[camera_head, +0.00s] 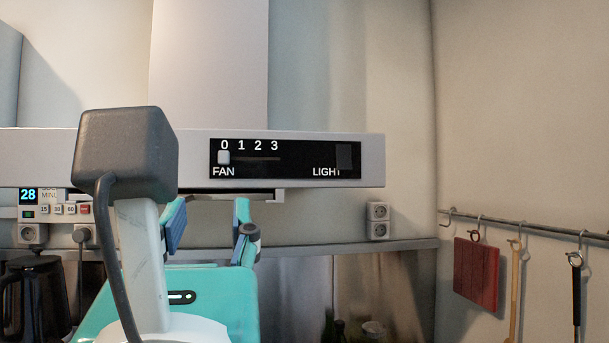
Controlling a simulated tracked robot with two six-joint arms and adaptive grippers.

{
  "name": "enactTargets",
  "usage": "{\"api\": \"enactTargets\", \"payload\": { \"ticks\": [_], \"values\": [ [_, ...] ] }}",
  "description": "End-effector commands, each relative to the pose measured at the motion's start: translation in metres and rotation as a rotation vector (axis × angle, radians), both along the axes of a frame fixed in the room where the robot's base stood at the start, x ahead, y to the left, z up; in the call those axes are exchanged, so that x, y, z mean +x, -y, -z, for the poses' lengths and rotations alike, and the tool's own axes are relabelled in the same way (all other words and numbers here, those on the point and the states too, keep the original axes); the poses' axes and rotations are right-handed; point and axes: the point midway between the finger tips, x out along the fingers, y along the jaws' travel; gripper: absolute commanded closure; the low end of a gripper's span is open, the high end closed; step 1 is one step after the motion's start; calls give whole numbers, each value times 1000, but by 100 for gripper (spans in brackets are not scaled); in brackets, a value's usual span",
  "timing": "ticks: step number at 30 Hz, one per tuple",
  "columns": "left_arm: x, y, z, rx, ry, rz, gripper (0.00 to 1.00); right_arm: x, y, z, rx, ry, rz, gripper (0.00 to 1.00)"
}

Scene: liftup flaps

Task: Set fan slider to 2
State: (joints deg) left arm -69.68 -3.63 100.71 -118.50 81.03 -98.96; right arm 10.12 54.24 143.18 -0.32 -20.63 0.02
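The fan slider (224,157) is a small light knob on the black control panel (290,160) of the range hood (340,181). The knob sits under the 0, at the left end of a dark slot running below the marks 0, 1, 2 and 3. The words FAN and LIGHT stand on the panel, with a dark light switch (344,156) at its right. My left gripper (208,222) is below the panel and the hood's lower edge, apart from the slider. Its two fingers are spread with nothing seen between them. My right gripper is not in view.
A dark kettle (36,300) stands at lower left under a timer (46,196) reading 28. A wall socket (378,221) is right of the gripper. A red board (476,273) and utensils hang from a rail (530,227) at right. The space before the panel is clear.

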Motion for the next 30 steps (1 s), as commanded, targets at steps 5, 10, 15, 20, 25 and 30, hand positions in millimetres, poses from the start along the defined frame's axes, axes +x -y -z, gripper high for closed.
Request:
{"api": "enactTargets", "payload": {
  "ticks": [5, 10, 15, 20, 25, 30],
  "values": [
    [27, -10, -13, 0, -4, -11, 60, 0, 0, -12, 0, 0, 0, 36],
    [61, -20, -28, 2, -6, -13, 60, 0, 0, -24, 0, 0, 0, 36],
    [93, -30, -41, 1, -7, -14, 60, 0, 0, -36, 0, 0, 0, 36],
    [118, -37, -52, 2, -6, -11, 60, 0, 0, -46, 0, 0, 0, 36],
    [134, -41, -57, 0, -5, -8, 60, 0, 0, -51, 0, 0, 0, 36],
    [139, -42, -58, 1, -4, -6, 60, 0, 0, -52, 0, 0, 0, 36]
  ]
}}
